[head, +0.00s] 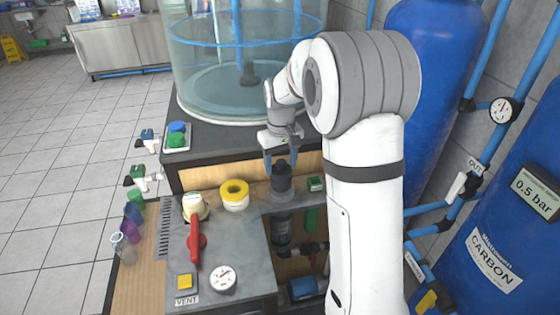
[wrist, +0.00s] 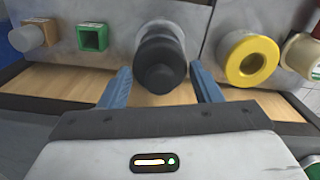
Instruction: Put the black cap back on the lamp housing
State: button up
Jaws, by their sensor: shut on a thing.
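The black cap (head: 281,183) is upright between the blue fingers of my gripper (head: 282,168) in the head view. It also shows in the wrist view (wrist: 160,62), between the two fingertips (wrist: 162,78). My gripper is shut on it from above. The lamp housing, with a pale grey collar (head: 285,196) at the bench edge and a dark body (head: 282,228) below, is directly under the cap. Cap and collar look in line, but I cannot tell whether the cap is fully seated. The cap hides the top of the housing.
A yellow ring (head: 235,194) and a cream knob (head: 195,207) are left of the housing; a green square socket (head: 315,184) is close on its right. A red lever (head: 194,242) and a gauge (head: 223,279) are on the front panel. A clear tank (head: 235,95) stands behind.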

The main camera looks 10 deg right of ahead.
jog(key=shift+f, duration=0.25)
dwell(0.3)
jog(key=shift+f, duration=0.2)
jog(key=o, duration=1.4)
jog(key=shift+o, duration=0.2)
jog(key=shift+r+p, duration=3.1)
jog(key=shift+r, duration=1.45)
